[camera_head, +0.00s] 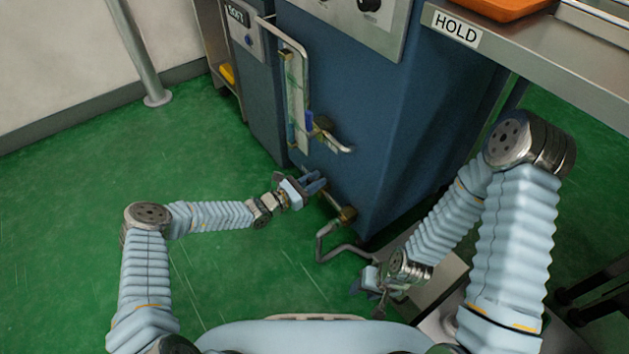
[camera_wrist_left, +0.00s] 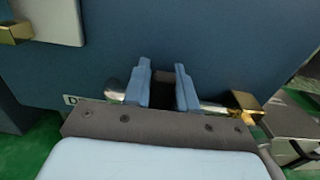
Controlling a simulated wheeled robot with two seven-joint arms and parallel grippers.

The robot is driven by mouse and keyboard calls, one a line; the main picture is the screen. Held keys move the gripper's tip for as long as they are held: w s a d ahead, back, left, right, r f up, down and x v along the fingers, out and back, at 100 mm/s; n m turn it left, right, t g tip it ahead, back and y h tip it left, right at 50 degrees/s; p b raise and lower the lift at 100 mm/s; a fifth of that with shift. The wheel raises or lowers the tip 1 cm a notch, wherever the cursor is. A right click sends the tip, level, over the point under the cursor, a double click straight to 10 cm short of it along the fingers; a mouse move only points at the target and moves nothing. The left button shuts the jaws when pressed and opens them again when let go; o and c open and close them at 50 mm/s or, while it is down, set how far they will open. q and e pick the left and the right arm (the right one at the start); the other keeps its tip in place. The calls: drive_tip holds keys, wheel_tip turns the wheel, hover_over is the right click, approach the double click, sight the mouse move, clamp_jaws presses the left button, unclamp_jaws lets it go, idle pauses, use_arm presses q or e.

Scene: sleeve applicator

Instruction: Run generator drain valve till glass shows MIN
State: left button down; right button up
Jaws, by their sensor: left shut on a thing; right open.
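The generator (camera_head: 385,110) is a blue cabinet with a sight glass (camera_head: 297,95) on its front, on a pale plate behind a metal guard rail. Something blue shows low on the glass; its markings are too small to read. The drain valve (camera_head: 347,214) is brass, low on the front, with a bent outlet pipe (camera_head: 322,245). My left gripper (camera_head: 317,184) is shut on the drain valve's silver lever (camera_wrist_left: 212,107), which shows on both sides of the fingers in the left wrist view. The grip itself is partly hidden. My right gripper (camera_head: 369,284) is open and empty, low near the outlet pipe.
A brass fitting with a silver handle (camera_head: 335,143) sticks out beside the glass, above my left gripper. A steel table (camera_head: 540,55) labelled HOLD stands at right with an orange tray (camera_head: 500,8). Green floor (camera_head: 75,220) is clear at left.

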use_arm(q)
drive_tip(key=c, duration=1)
unclamp_jaws()
drive_tip(key=p+v, duration=0.1)
drive_tip(key=v, duration=1.3)
